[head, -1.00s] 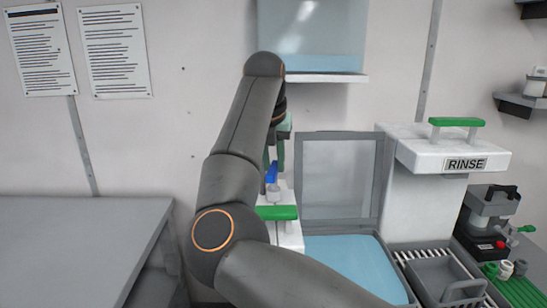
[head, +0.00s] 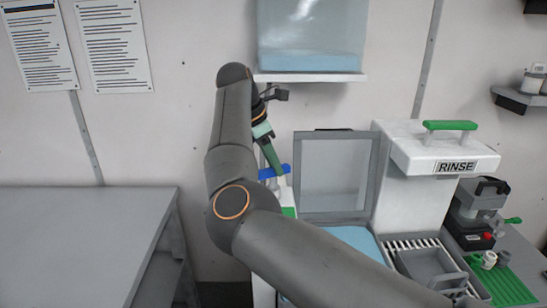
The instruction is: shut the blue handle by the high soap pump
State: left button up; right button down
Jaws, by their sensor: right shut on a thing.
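The blue handle (head: 265,173) lies roughly level, left of the clear lidded basin. My right gripper (head: 279,171) reaches down to it from above, its green fingers shut on the handle. The fingers hide part of the handle. Below it stands a white unit with a green part (head: 288,212), mostly hidden behind my right arm. I cannot tell whether this unit is the soap pump. My left gripper is not in view.
A clear tank of blue liquid (head: 310,40) stands on a wall shelf above. The basin's raised clear lid (head: 335,175) is close to the right. The white RINSE unit (head: 440,150) with a green handle stands further right. A bare grey table (head: 80,240) is at left.

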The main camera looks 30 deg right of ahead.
jog(key=shift+m+g+y, duration=0.4)
jog(key=shift+m+g, duration=0.4)
jog(key=shift+m, duration=1.5)
jog(key=c, duration=0.7)
grip_release()
